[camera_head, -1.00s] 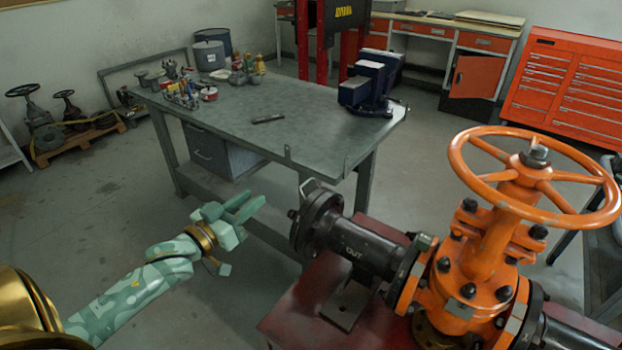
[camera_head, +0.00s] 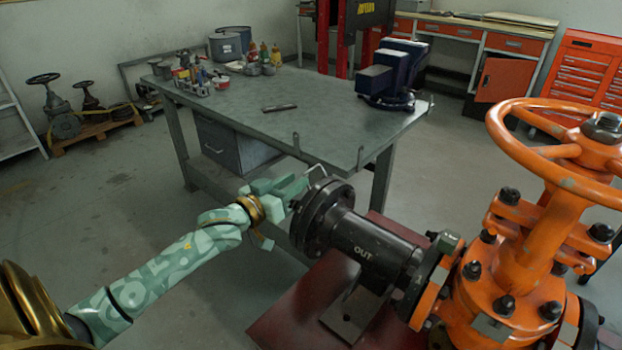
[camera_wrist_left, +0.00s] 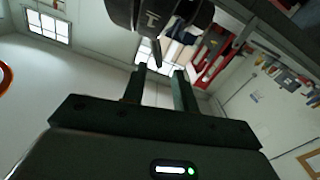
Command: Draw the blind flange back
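The black blind flange (camera_head: 305,222) stands upright at the left end of the black pipe marked OUT (camera_head: 362,252). It appears against the pipe's own flange; I cannot tell if there is a gap. A thin pale bent handle (camera_head: 317,170) shows at its top. My left gripper (camera_head: 299,186) is just left of the flange's upper edge, close to the handle. In the left wrist view its two fingers (camera_wrist_left: 160,88) are apart, with nothing clearly between them. Dark flange parts (camera_wrist_left: 165,14) show beyond the fingertips. My right gripper is not in view.
The orange gate valve (camera_head: 510,285) with its handwheel (camera_head: 535,150) stands at the right, joined to the pipe. A dark red stand (camera_head: 290,310) is under the pipe. The green workbench (camera_head: 320,125) is close behind the gripper. Open floor lies to the left.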

